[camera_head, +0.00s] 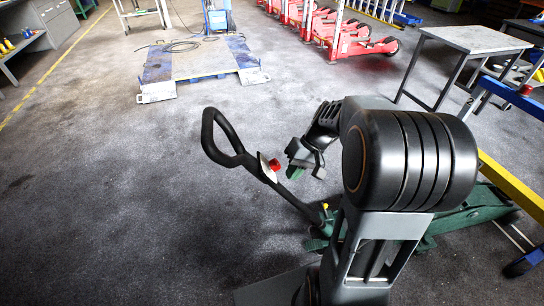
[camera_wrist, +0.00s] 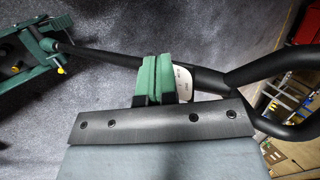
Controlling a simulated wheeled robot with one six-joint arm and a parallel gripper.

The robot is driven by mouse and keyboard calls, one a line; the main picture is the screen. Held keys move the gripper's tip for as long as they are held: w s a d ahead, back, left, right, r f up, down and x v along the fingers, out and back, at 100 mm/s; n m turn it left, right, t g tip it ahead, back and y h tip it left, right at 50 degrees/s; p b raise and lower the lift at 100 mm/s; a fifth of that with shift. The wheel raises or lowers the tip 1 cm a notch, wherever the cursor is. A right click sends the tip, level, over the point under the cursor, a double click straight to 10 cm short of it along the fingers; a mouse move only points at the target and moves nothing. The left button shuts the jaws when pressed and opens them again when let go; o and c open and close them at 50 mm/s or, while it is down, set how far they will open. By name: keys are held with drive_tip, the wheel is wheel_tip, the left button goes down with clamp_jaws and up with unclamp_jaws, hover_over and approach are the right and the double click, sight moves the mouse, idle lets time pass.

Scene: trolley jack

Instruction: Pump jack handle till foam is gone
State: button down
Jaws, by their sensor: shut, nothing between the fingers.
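The trolley jack has a green body (camera_head: 470,212), partly hidden behind my arm. Its black handle rises to the left and ends in a loop grip (camera_head: 208,128). A red part (camera_head: 275,165) and a pale plate sit below the loop. My gripper (camera_head: 293,174), with green fingertips, is just right of the handle below the loop. In the wrist view the gripper's green pads (camera_wrist: 152,76) are together, with nothing between them. The handle shaft (camera_wrist: 100,55) runs across just beyond the pads; I cannot tell if they touch it. I see no foam.
A grey-topped table (camera_head: 475,39) stands at the upper right. A yellow and blue frame (camera_head: 510,190) is beside the jack at the right. Red pallet jacks (camera_head: 350,45) and a low platform lift (camera_head: 200,62) are at the back. The floor left of the handle is clear.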

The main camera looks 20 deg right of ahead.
sight(265, 172)
drive_tip(key=w+d+r+t+y+p, duration=0.2)
drive_tip(key=w+d+y+p, duration=0.2)
drive_tip(key=d, duration=0.3)
drive_tip(key=shift+w+d+m+y, duration=0.3)
drive_tip(key=shift+w+d+y, duration=0.1)
drive_tip(key=shift+w+y, duration=0.45)
drive_tip(key=shift+a, duration=0.1)
drive_tip(key=p+x, duration=0.1)
drive_tip(key=x, duration=1.3)
drive_tip(key=shift+w+f, duration=0.1)
